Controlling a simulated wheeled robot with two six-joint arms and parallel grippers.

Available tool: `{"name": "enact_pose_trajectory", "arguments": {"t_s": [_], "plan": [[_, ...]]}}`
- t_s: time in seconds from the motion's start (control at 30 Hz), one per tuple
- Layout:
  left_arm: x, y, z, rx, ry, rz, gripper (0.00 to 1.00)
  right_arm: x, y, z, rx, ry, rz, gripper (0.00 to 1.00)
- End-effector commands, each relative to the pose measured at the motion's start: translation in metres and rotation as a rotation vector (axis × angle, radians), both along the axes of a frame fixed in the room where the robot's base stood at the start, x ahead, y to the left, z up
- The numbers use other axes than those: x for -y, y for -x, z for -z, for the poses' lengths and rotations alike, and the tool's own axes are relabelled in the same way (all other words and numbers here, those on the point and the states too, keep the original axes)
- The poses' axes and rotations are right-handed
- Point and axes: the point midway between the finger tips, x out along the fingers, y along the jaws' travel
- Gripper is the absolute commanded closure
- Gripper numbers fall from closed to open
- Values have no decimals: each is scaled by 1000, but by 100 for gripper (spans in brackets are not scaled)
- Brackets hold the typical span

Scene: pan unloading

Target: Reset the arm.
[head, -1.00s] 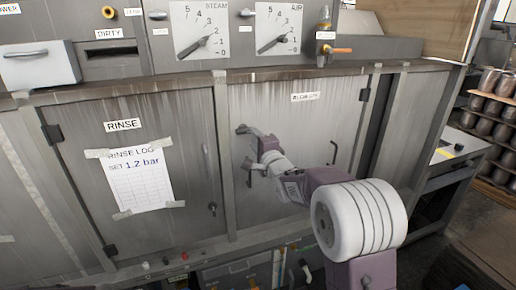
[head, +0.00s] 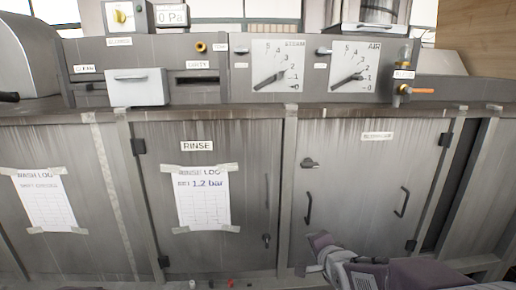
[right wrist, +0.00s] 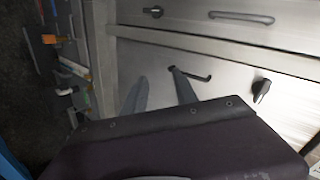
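My right arm (head: 385,275) comes in at the bottom right of the head view, in front of the lower part of the right cabinet door (head: 355,175). Its gripper (head: 316,256) points left and up there. In the right wrist view the two grey fingers of the right gripper (right wrist: 158,88) stand apart with nothing between them. A black bar handle and a dark knob show beyond the fingers; I cannot tell the exact gap. My left gripper is in neither view.
The right door carries a left handle (head: 308,208), a right handle (head: 403,202) and a latch (head: 309,163). A rinse door (head: 150,215) with a taped log sheet (head: 202,199) is beside it. Steam (head: 275,65) and air (head: 361,70) gauges, plus a brass valve (head: 402,82), stand above.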

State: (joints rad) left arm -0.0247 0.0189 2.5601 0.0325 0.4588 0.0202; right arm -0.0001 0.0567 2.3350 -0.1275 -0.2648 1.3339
Motion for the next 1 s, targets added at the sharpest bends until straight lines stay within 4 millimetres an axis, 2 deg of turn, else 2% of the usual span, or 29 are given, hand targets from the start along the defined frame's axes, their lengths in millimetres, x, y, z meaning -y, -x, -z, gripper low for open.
{"name": "enact_pose_trajectory", "arguments": {"t_s": [0.03,0.07,0.1,0.13,0.23,0.3,0.33,0.4,0.5,1.0], "plan": [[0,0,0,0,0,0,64,-1,29,32,-129,106,-67,65],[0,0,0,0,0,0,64,-1,49,52,-215,178,-124,65],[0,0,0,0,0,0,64,0,78,77,-330,268,-213,65],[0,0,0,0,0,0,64,0,99,92,-410,328,-288,65],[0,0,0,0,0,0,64,1,169,130,-642,483,-572,65],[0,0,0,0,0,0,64,0,203,141,-735,549,-760,65],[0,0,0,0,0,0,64,-1,213,144,-760,570,-827,65],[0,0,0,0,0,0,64,-1,223,145,-779,613,-942,65],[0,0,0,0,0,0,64,-1,227,145,-776,650,-1020,65],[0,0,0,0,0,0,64,-1,225,145,-770,660,-1027,65]]}}
